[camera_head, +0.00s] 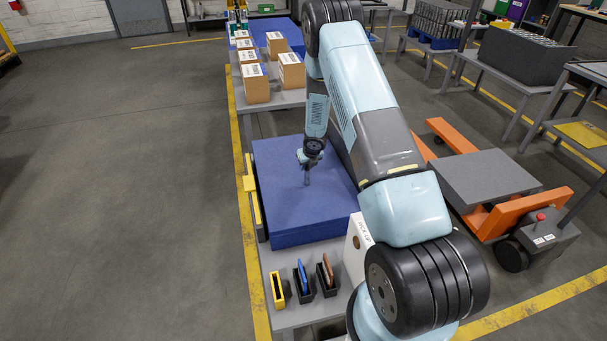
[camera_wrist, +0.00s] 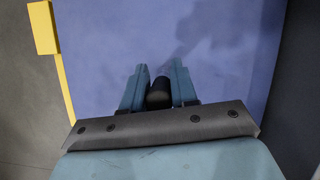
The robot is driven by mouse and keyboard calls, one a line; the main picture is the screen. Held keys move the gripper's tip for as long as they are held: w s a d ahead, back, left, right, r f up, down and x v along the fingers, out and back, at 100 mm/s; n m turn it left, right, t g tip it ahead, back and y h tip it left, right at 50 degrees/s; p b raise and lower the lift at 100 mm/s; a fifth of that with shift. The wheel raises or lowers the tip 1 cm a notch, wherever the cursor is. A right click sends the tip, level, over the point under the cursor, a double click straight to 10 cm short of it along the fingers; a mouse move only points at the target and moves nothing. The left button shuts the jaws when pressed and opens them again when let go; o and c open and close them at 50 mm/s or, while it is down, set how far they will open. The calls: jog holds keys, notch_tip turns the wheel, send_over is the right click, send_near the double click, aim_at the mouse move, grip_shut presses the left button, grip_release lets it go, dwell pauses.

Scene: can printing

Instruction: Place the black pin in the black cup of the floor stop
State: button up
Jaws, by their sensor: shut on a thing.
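My gripper (camera_head: 308,164) points down over the blue block on the table in the head view. In the wrist view my gripper (camera_wrist: 158,70) has its two fingers shut on the black pin (camera_wrist: 158,93), a dark cylinder between them. The pin (camera_head: 307,179) shows as a short dark rod below the gripper in the head view. A yellow fitting (camera_head: 250,183) stands along the block's left side and also shows at the wrist view's upper left (camera_wrist: 43,28). I cannot tell whether it is the floor stop. I cannot make out a black cup.
The large blue block (camera_head: 285,205) has a clear top. Small black holders (camera_head: 303,290) with coloured plates stand at the near table end, beside a white box (camera_head: 357,245). Cardboard boxes (camera_head: 255,84) stand behind. An orange pallet truck (camera_head: 520,212) is right. The left floor is open.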

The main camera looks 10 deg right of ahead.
grip_shut()
jog(key=shift+r, duration=0.1)
